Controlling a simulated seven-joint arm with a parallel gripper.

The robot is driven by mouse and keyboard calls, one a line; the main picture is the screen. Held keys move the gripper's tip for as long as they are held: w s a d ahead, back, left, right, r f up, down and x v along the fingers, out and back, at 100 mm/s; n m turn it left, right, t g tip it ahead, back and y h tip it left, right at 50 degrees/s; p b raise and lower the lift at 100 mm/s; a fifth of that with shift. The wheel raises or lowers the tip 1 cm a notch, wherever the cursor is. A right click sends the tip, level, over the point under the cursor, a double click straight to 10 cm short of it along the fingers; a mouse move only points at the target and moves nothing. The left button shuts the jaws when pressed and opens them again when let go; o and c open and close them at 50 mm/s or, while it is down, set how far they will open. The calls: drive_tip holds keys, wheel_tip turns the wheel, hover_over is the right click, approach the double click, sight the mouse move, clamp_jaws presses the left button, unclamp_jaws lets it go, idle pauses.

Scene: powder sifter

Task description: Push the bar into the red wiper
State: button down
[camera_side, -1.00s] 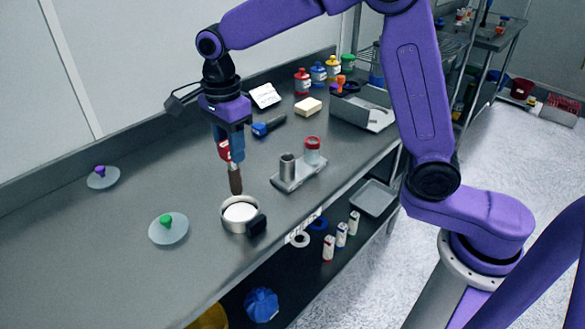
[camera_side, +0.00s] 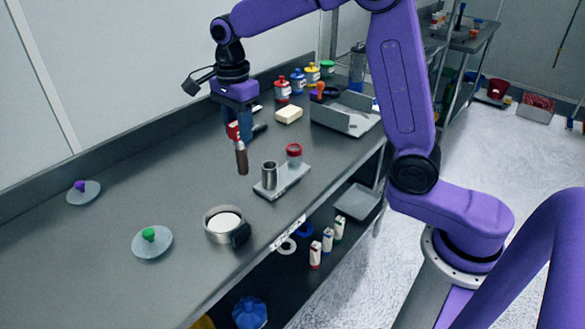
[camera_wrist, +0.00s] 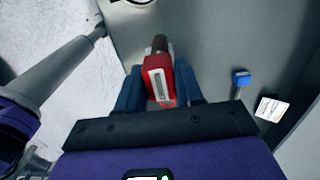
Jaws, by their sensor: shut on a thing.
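My gripper (camera_side: 234,131) is shut on a red-handled tool (camera_side: 233,129) with a brown bar (camera_side: 242,160) pointing down. In the wrist view the red handle (camera_wrist: 159,82) sits between my blue fingers, with the brown end (camera_wrist: 160,44) beyond it. A small grey stand (camera_side: 290,183) carries an open grey tube (camera_side: 269,175) and a red-topped cylinder (camera_side: 294,155), which may be the red wiper. The brown bar hangs left of the tube, apart from it. A round pan (camera_side: 210,233) of white powder with a dark side block stands nearer the counter's front edge.
Two grey lids, one with a green knob (camera_side: 148,235) and one with a purple knob (camera_side: 79,186), lie at left. A cream block (camera_side: 288,115), a grey bin (camera_side: 340,117) and bottles (camera_side: 282,90) stand behind. A blue-handled tool (camera_wrist: 241,80) lies nearby. The left counter is mostly clear.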

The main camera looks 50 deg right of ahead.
drive_tip(key=s+d+r, duration=0.1)
drive_tip(key=d+r, duration=0.1)
drive_tip(key=d, duration=1.5)
wheel_tip(320, 180, down, 10)
drive_tip(key=shift+d+r, duration=0.2)
drive_tip(key=shift+d, duration=0.05)
drive_tip(key=shift+s+f, duration=0.1)
drive_tip(key=shift+f, duration=0.05)
drive_tip(key=c, duration=0.7)
unclamp_jaws()
wheel_tip(320, 180, up, 12)
drive_tip(key=shift+r, duration=0.15)
